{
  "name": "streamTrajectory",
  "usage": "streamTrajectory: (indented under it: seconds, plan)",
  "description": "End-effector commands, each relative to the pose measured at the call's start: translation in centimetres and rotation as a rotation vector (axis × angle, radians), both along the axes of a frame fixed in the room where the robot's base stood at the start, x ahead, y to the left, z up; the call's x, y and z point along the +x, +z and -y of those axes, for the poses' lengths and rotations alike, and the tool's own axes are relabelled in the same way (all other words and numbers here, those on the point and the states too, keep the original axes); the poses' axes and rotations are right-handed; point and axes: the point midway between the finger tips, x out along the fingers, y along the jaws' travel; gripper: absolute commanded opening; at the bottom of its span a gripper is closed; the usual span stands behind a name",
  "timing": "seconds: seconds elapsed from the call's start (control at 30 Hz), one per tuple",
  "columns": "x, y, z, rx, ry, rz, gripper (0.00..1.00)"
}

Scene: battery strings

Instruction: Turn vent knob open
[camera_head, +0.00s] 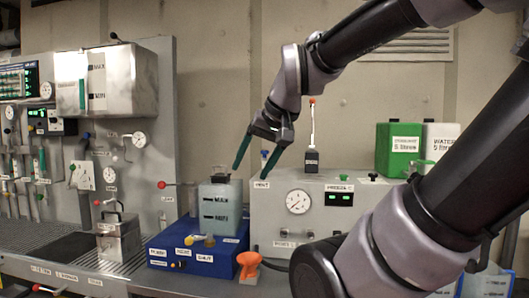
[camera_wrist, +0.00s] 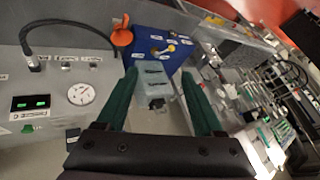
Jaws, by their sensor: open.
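A label that seems to read VENT (camera_head: 261,184) is at the upper left of the grey console (camera_head: 268,222). A small blue knob (camera_head: 264,153) shows just above it, close beside my right finger and partly hidden. In the wrist view the open fingers (camera_wrist: 155,80) frame the tank, not the knob.
A translucent tank (camera_head: 220,222) marked MAX and MIN stands on a blue box (camera_head: 190,262) left of the console. An orange funnel-like piece (camera_head: 249,264) is in front. A red-tipped lever (camera_head: 312,130) rises from the console top. Green and white containers (camera_head: 398,150) stand behind at right.

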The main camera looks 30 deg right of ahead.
Motion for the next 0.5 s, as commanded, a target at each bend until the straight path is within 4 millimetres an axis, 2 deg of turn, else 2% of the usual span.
streamTrajectory:
  seconds: [0.07,0.17,0.27,0.4,0.5]
  plan:
    - [0.2,0.1,0.2,-0.005,-0.004,0.004,0.72]
    - [2.1,0.5,1.5,-0.042,-0.037,0.036,0.72]
    - [6.2,1.7,4.8,-0.126,-0.106,0.119,0.72]
    - [14.1,4.6,11.2,-0.283,-0.194,0.299,0.72]
    - [19.4,6.6,15.3,-0.378,-0.21,0.44,0.72]
